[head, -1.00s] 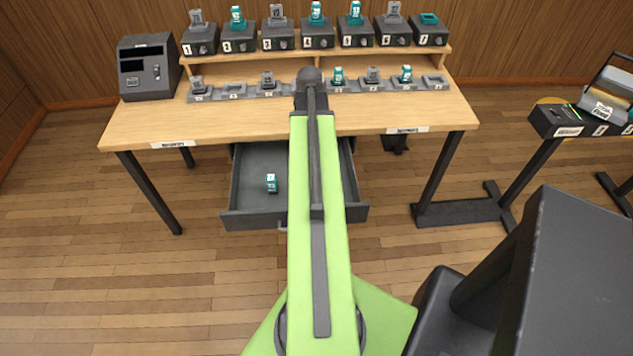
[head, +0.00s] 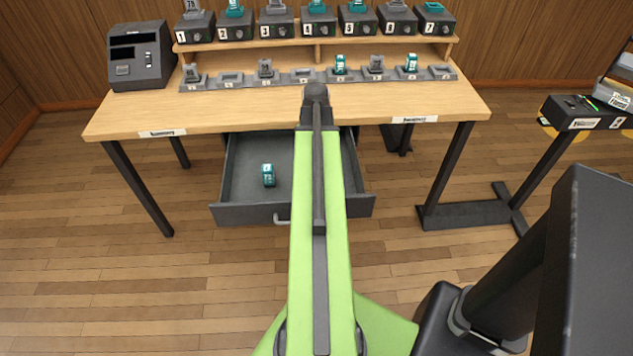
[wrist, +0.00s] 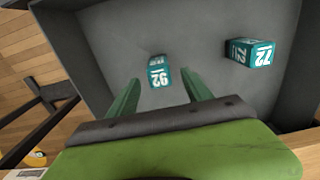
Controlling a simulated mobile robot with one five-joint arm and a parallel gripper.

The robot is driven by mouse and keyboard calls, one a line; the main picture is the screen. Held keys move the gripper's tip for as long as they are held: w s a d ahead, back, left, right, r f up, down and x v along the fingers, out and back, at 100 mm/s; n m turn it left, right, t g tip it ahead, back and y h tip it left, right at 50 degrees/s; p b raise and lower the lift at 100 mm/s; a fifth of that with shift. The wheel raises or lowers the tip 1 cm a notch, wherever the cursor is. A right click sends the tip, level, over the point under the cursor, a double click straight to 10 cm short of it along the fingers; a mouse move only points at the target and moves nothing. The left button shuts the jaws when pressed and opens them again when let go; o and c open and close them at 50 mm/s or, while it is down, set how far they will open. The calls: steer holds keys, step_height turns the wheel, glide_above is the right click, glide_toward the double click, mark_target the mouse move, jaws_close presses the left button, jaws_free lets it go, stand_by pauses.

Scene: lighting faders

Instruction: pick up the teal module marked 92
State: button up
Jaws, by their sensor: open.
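The teal module marked 92 (wrist: 159,71) stands on the drawer floor in the wrist view, with its white number facing the camera. My gripper (wrist: 160,80) is open, its two green fingers apart and pointing toward this module, which appears between their tips. I cannot tell how much height separates them. A second teal module, marked 72 (wrist: 250,52), is to the right of the fingers. In the head view one teal module (head: 268,175) shows in the drawer, apparently the 72. My green arm covers the drawer's middle, and the 92 module and my gripper are hidden there.
The open grey drawer (head: 245,213) hangs under the wooden desk (head: 240,119), its walls close around the modules. Grey and teal modules stand in docks on the desk and shelf. A dark box (head: 140,60) is at left. A stand (head: 585,118) is at right.

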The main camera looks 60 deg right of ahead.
step_height(320, 180, down, 5)
steer(key=b, duration=0.5)
steer(key=shift+f, duration=0.2)
steer(key=shift+r, duration=0.2)
jaws_close()
